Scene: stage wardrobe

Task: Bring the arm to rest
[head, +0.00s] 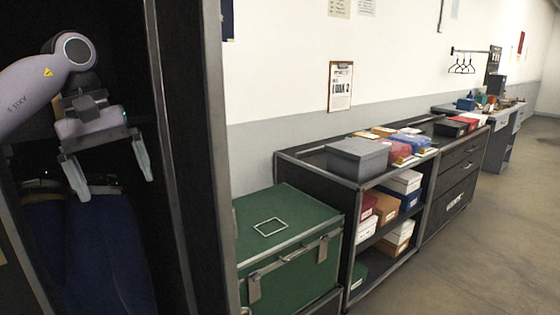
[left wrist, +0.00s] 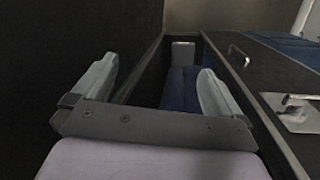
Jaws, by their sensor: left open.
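My left gripper (head: 108,178) is inside a tall dark wardrobe case at the left of the head view. Its two fingers point down and stand wide apart, with nothing between them. Dark blue garments (head: 105,250) hang below and behind the fingers. In the left wrist view the open fingers (left wrist: 155,85) frame a narrow dark space, with blue cloth (left wrist: 182,88) beyond them. My right gripper is in neither view.
The wardrobe's side wall and metal edge (head: 168,160) stand close to the right of my left arm. A green trunk (head: 290,235) is beside it. Farther right, a shelf unit (head: 352,235) holds several boxes. The floor (head: 480,230) at the right is clear.

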